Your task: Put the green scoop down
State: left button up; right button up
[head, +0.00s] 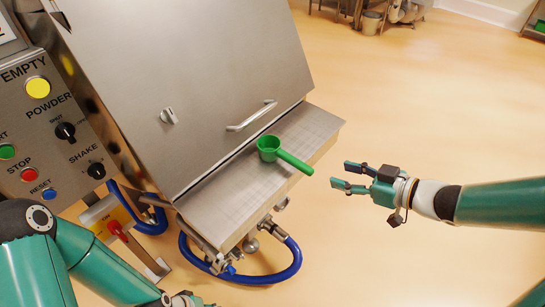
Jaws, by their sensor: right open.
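The green scoop (269,146) rests on the metal ledge (225,195) in front of the hopper. Its cup is on the ledge and its handle points to the lower right, reaching past the ledge's front edge. My right gripper (346,177) is open and empty, just right of the handle's end and apart from it. My left arm comes in at the lower left. Its gripper (190,300) shows only in part at the bottom edge, and its jaws cannot be made out.
The hopper's steel door (200,75) with a bar handle (252,115) rises behind the ledge. A control panel (50,130) with buttons and knobs stands at the left. A blue hose (290,262) loops below the ledge.

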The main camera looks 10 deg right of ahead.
jog(key=b, duration=0.2)
send_near(296, 160)
jog(key=x, duration=0.4)
jog(key=shift+w+a+f, duration=0.1)
jog(key=shift+a+f, duration=0.1)
jog(key=shift+f, duration=0.2)
jog(key=shift+r+b+x, duration=0.15)
jog(key=shift+b+x, duration=0.2)
jog(key=shift+x, duration=1.2)
jog(key=shift+r+b+x, duration=0.1)
jog(key=shift+b+x, duration=0.25)
jog(key=shift+x, duration=1.25)
jog(key=shift+w, duration=0.1)
jog(key=shift+c, duration=0.3)
grip_shut()
